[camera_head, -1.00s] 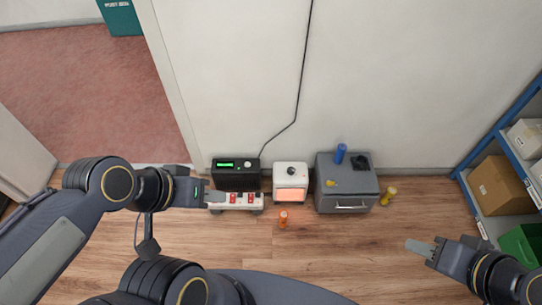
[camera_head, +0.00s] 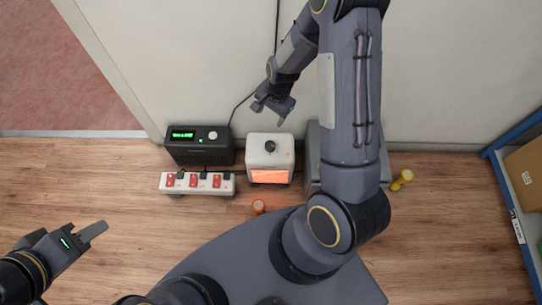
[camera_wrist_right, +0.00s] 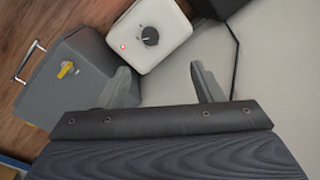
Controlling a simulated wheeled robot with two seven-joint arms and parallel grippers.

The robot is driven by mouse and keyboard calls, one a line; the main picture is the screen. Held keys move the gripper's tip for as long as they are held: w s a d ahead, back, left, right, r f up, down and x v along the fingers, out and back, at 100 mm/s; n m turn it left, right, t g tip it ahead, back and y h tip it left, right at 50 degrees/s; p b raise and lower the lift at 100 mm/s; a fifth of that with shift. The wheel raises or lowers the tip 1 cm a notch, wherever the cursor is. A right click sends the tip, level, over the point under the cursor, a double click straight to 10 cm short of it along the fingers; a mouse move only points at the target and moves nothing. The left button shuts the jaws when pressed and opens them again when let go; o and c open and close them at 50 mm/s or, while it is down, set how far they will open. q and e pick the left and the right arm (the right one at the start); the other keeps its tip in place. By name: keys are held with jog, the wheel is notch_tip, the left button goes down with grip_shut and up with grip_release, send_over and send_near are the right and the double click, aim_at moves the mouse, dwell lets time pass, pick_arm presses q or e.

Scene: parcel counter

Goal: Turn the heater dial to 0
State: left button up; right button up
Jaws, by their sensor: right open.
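The heater (camera_head: 284,147) is a white box with a glowing orange front, standing on the floor by the wall. Its black dial (camera_head: 270,146) is on top; the right wrist view shows the dial (camera_wrist_right: 150,36) with a pale pointer mark, near a small red light. My right gripper (camera_head: 274,109) is open and empty beyond the heater, close to the wall. In the right wrist view its fingers (camera_wrist_right: 161,78) are apart and clear of the dial. My left gripper (camera_head: 94,233) is at lower left, away from the heater; its finger gap is not visible.
A black box with a green display (camera_head: 200,154) and a power strip with red switches (camera_head: 226,184) stand left of the heater. A grey cabinet (camera_wrist_right: 80,82) stands beside it, partly hidden by my right arm. An orange cylinder (camera_head: 258,207) is in front. Shelving (camera_head: 510,195) stands at right.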

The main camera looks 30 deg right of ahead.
aim_at(270, 145)
jog(key=shift+m+g+h, duration=0.3)
jog(key=shift+m+h, duration=0.2)
jog(key=shift+m, duration=0.1)
jog(key=f+b, duration=0.2)
jog(key=f, duration=0.5)
jog(key=f+b, duration=0.2)
jog(key=f, duration=0.5)
jog(key=w+f+b, duration=0.1)
jog(key=f, duration=0.6)
jog(key=shift+w+d+b, duration=0.1)
jog(key=shift+d+b, duration=0.1)
jog(key=shift+b, duration=0.2)
pick_arm(q)
notch_tip(270, 145, down, 8)
pick_arm(e)
jog(key=c, duration=1)
jog(key=shift+o, duration=0.2)
